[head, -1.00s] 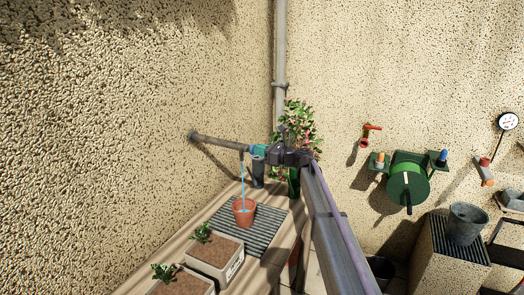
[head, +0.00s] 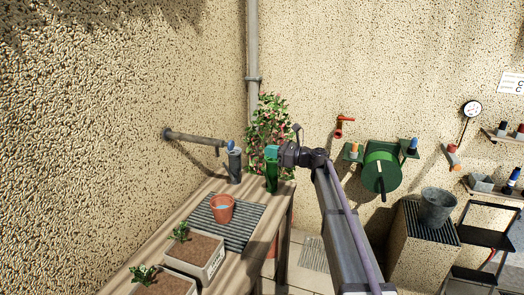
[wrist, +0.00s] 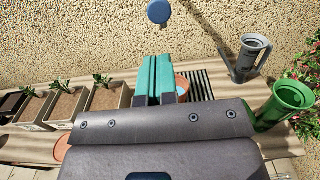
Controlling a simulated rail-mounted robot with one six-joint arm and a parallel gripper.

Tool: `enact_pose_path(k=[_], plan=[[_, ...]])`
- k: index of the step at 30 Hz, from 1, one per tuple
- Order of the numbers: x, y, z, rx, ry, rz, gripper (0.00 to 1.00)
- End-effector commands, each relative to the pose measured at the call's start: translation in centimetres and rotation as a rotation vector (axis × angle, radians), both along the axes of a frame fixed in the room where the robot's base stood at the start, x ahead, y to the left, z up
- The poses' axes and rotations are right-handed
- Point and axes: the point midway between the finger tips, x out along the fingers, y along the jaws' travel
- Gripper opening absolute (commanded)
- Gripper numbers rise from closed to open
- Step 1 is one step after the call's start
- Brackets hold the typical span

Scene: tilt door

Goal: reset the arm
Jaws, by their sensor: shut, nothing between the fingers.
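My gripper (head: 270,152) is shut and empty, its teal fingers pressed together in the wrist view (wrist: 160,80). In the head view it is right of the wall tap (head: 200,139) and appears just above the green watering can (head: 271,180); the exact gap is unclear. The tap's blue knob (head: 231,145) is clear of my fingers, and it also shows in the wrist view (wrist: 158,11). No water stream shows under the tap. The terracotta pot (head: 222,209) on the slatted mat has pale blue water in it; my fingers partly hide it in the wrist view.
A grey watering can (head: 235,167) stands beside the green one on the wooden table (head: 160,237). Planters (head: 197,255) are at the near end. A flowering plant (head: 268,125) is behind. A red tap (head: 344,127), green hose reel (head: 381,172) and bucket (head: 437,206) are to the right.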

Motion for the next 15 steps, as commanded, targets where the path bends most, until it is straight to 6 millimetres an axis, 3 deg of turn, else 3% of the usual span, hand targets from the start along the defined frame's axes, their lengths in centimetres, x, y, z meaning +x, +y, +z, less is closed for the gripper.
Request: enact_pose_path(k=[8,12,14,15], plan=[[0.0,0.0,0.0,-0.003,-0.008,0.0,0.0],[-0.5,0.1,-0.8,-0.109,-0.183,0.027,0.0],[-2.7,0.1,-2.7,-0.275,-0.342,0.08,0.0],[-5.4,-0.1,-4.6,-0.423,-0.468,0.144,0.0]])
